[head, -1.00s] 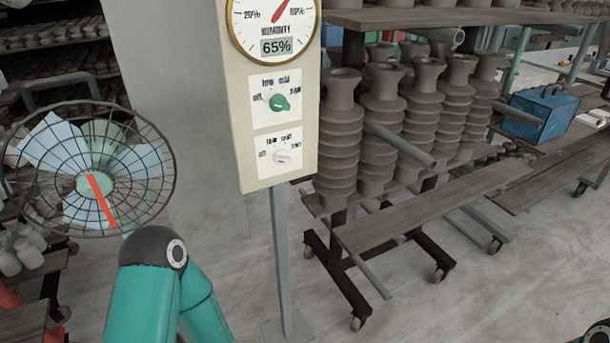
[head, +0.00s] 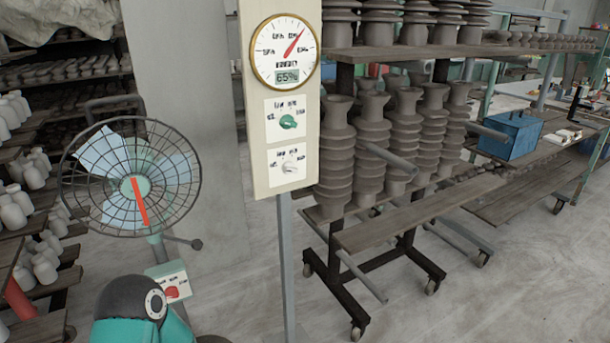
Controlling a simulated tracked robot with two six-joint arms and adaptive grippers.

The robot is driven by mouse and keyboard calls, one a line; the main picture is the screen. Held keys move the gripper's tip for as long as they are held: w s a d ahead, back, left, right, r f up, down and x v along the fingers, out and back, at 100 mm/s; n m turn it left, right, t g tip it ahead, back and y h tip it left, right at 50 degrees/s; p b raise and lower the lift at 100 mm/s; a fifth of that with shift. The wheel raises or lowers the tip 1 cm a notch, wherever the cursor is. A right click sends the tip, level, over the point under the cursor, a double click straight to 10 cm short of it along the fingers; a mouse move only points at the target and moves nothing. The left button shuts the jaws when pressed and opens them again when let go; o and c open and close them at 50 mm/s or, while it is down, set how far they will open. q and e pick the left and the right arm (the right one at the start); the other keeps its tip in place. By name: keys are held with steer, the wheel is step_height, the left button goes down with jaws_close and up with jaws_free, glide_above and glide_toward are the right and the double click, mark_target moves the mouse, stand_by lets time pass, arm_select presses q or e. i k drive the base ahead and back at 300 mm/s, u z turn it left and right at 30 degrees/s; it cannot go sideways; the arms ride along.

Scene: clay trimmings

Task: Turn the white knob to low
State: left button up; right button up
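The white knob (head: 290,167) sits on the lower white plate of a cream panel (head: 262,180), in the middle of the head view. Small labels arc above it, too blurred to read for certain, and its exact pointing is too small to tell. A green knob (head: 288,121) sits on the plate above it. My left arm shows at the bottom left, below and left of the panel and apart from it. Neither of my grippers is in view, and nothing is seen touching the white knob.
A round humidity dial (head: 285,53) reading 65% tops the panel, which stands on a grey post (head: 286,260). A caged fan (head: 131,188) with a red-knobbed box (head: 173,291) stands left. A wheeled rack (head: 395,230) of clay pieces stands right. The floor before the post looks clear.

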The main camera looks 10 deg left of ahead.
mark_target(288, 168)
steer(key=u, duration=0.1)
steer(key=i, duration=0.95)
steer(key=z, duration=0.05)
